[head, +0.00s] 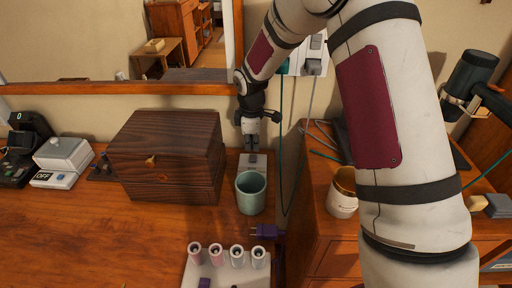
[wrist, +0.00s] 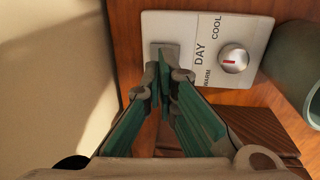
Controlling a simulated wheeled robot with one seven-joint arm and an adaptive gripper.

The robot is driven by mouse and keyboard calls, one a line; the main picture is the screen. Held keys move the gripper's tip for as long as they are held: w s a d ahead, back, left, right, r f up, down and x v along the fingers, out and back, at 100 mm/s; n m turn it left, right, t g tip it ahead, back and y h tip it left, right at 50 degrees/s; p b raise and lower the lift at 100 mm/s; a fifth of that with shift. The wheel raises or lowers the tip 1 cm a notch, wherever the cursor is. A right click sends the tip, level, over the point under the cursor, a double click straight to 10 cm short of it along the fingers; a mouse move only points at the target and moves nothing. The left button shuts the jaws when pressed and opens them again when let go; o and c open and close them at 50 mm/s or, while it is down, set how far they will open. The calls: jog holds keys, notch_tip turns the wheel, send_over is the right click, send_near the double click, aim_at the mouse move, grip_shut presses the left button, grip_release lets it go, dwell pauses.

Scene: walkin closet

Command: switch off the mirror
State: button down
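The mirror (head: 110,40) hangs on the wall at the upper left of the head view, in a wooden frame. A small pale control panel (head: 252,162) lies on the table behind a green cup. In the wrist view the panel (wrist: 205,45) carries the words DAY, WARM and COOL, a round knob (wrist: 233,59) with a red mark, and a grey square switch (wrist: 164,50). My gripper (head: 251,146) points down over the panel. In the wrist view its fingertips (wrist: 164,75) are close together at the grey switch, partly hiding it. Contact cannot be told.
The green cup (head: 251,192) stands just in front of the panel. A dark wooden box (head: 167,157) stands close on the left. A device marked OFF (head: 62,160) is farther left. Cables (head: 282,150) hang to the right. The table front left is clear.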

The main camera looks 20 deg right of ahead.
aim_at(252, 158)
jog(key=s+d+r+m+p, duration=0.15)
jog(key=s+r, duration=0.25)
jog(key=r, duration=0.6)
jog(key=s+r+m, duration=0.2)
jog(key=s+r, duration=0.2)
jog(key=r, duration=0.6)
jog(key=s+d+r+m+t+p, duration=0.1)
jog(key=s+r+m, duration=0.2)
jog(key=s, duration=0.7)
jog(key=s+r+m+p, duration=0.1)
jog(key=s+r+m, duration=0.2)
jog(key=s, duration=0.7)
jog(key=s+d+r+m+t+p, duration=0.1)
jog(key=s+r+m, duration=0.2)
jog(key=s, duration=0.8)
jog(key=shift+d+r+m+t+p, duration=0.3)
jog(key=shift+d+r+m, duration=0.05)
jog(key=shift+m, duration=0.6)
